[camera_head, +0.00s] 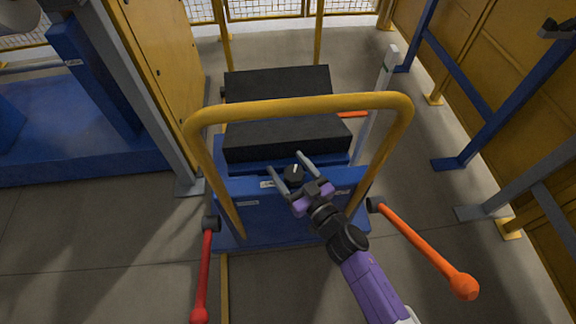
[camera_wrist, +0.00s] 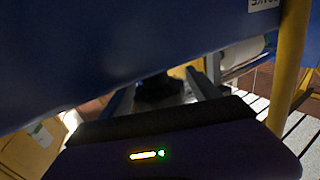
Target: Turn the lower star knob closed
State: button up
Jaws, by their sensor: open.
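A black knob (camera_head: 294,175) with a small pale mark on top shows at the front of the blue machine (camera_head: 258,212). Only this one knob is clear, and I cannot tell its star shape or its turned position. My gripper (camera_head: 285,161) is open, its two grey fingers on either side of the knob in the head view. The wrist view shows a dark shape, likely the knob (camera_wrist: 158,88), between the spread fingers (camera_wrist: 163,88). Whether the fingers touch it cannot be told.
A yellow tube frame (camera_head: 300,104) arches over the machine close to my arm. A red lever (camera_head: 203,270) stands at the left and an orange lever (camera_head: 425,245) at the right. Black blocks (camera_head: 286,138) lie on top of the machine.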

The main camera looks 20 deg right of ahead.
jog(key=shift+w, duration=0.25)
jog(key=c, duration=1.4)
jog(key=shift+o, duration=0.2)
